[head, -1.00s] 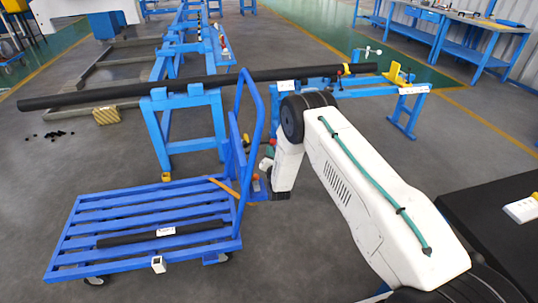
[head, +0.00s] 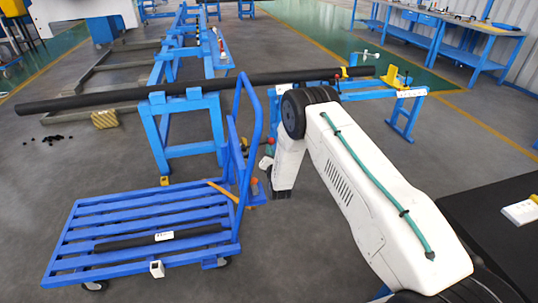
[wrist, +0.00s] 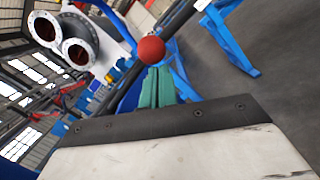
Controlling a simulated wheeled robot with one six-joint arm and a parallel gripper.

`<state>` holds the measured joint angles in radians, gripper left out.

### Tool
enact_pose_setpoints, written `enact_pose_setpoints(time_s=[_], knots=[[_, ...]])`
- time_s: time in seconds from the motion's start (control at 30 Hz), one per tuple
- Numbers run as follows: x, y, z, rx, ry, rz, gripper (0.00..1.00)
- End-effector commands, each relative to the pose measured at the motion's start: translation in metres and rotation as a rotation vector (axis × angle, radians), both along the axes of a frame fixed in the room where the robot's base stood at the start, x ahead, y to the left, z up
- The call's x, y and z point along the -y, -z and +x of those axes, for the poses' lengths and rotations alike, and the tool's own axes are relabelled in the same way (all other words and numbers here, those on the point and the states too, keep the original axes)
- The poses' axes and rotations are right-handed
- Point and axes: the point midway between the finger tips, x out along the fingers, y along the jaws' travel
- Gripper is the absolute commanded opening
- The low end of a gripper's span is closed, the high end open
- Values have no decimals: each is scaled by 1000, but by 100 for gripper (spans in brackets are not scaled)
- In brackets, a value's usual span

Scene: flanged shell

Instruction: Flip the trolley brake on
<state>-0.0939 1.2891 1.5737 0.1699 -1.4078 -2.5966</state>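The blue trolley (head: 150,221) stands on the floor at the left in the head view, its upright handle (head: 238,120) on the right end. A thin orange-yellow bar (head: 222,191) shows at the handle's foot; I cannot tell whether it is the brake lever. My gripper (wrist: 156,85) shows in the wrist view as two teal fingers, close together with no clear gap. A red ball (wrist: 151,50) appears just beyond their tips; contact is unclear. In the head view my wrist is just right of the trolley handle, and the fingers are hard to make out.
A dark bar (head: 160,235) with a white label lies on the trolley deck. A long black pipe (head: 110,98) rests across blue stands (head: 185,135) behind. A black table (head: 490,225) is at the right. Open floor lies left of the trolley.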

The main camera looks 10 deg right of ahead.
Motion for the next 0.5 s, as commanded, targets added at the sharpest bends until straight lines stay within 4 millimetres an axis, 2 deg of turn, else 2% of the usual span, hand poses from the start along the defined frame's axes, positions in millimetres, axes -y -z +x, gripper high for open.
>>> enact_pose_setpoints(time_s=[0.2,0.5], knots=[[2,-22,1,3,2,1,0],[-2,-45,1,3,2,1,0]])
